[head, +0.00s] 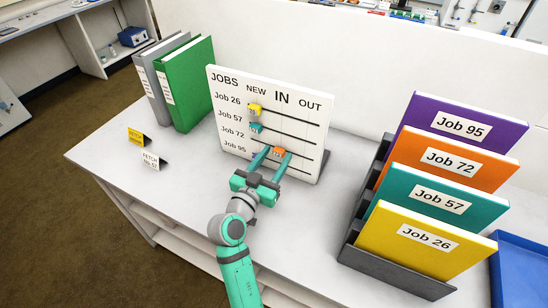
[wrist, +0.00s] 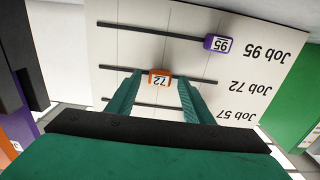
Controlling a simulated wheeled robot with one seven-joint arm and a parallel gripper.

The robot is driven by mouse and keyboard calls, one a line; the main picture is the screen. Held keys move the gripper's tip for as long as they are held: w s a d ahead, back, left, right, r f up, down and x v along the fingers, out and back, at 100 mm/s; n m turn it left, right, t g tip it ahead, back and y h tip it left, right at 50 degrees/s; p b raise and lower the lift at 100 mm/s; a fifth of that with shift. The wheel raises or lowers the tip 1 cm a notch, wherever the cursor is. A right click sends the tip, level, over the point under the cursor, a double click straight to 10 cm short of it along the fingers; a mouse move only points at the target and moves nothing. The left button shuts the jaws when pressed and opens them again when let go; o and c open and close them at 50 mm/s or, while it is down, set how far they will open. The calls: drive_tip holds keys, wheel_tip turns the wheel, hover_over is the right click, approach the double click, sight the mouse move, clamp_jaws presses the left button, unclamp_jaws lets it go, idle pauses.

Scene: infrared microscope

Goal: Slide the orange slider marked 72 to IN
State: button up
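The orange slider marked 72 (head: 278,152) sits on the Job 72 track of the white jobs board (head: 225,88), near the middle of the track, under the IN heading. In the wrist view the board is upside down and the orange slider (wrist: 160,77) is near mid-track. My gripper (head: 274,155) is at the board with one finger on each side of the slider. In the wrist view my gripper (wrist: 160,82) is open, with a small gap between the slider and each finger. Whether the fingertips touch the board cannot be told.
The yellow slider (head: 255,109) and teal slider (head: 256,128) are under NEW. The purple slider (wrist: 217,44) is at the NEW end of its track. Green (head: 190,85) and grey binders stand left of the board. A rack of job folders (head: 400,270) stands right.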

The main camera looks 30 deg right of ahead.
drive_tip(key=shift+a, duration=0.1)
drive_tip(key=v, duration=1)
drive_tip(key=shift+s+a, duration=0.25)
drive_tip(key=shift+d, duration=0.1)
